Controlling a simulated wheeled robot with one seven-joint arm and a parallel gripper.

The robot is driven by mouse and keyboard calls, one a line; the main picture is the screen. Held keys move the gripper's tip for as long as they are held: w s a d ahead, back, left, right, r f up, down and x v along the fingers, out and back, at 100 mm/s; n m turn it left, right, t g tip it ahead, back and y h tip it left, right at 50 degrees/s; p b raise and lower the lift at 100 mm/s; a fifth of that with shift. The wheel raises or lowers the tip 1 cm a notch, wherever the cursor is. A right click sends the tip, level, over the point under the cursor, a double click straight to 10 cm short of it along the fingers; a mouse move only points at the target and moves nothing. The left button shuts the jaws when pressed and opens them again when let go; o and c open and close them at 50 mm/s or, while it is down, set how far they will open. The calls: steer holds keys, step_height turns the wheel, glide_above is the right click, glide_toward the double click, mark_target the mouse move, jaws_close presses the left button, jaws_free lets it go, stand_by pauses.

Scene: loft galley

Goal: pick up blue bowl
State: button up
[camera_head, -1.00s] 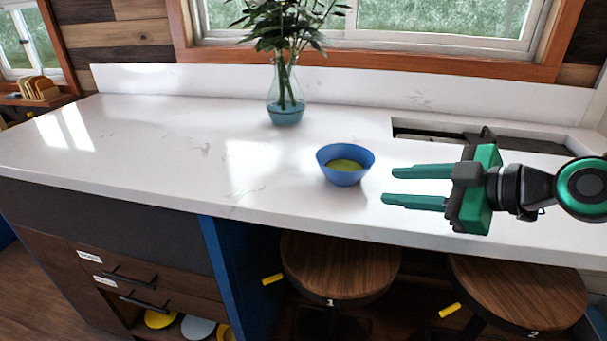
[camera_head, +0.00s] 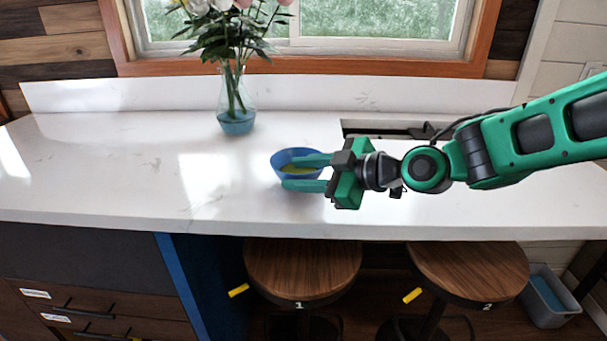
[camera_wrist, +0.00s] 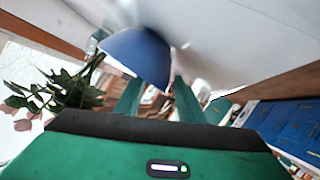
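The blue bowl (camera_head: 278,162), with a yellow-green inside, stands upright on the white counter (camera_head: 110,180). My gripper (camera_head: 291,173) is open, its two green fingers spread and pointing left at the bowl. In the head view the fingers overlap the bowl's right and front sides and hide part of it. In the wrist view the bowl (camera_wrist: 138,54) shows just beyond the fingertips of my gripper (camera_wrist: 157,85), somewhat to the left. Nothing is held between the fingers. I cannot tell whether a finger touches the bowl.
A glass vase (camera_head: 236,115) with flowers stands behind and left of the bowl. A dark sink opening (camera_head: 385,130) lies behind my arm. Two wooden stools (camera_head: 302,270) (camera_head: 468,270) stand under the counter's front edge. The counter's left part is clear.

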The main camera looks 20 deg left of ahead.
mark_target(287, 174)
steer(key=x, duration=0.3)
steer(key=shift+s+a+f, duration=0.1)
steer(key=shift+a, duration=0.1)
jaws_close()
steer(key=shift+r, duration=0.65)
step_height(287, 174, up, 3)
steer(key=shift+f, duration=0.1)
steer(key=s+a+r, duration=0.7)
steer(key=s, duration=0.2)
steer(key=shift+a, duration=0.25)
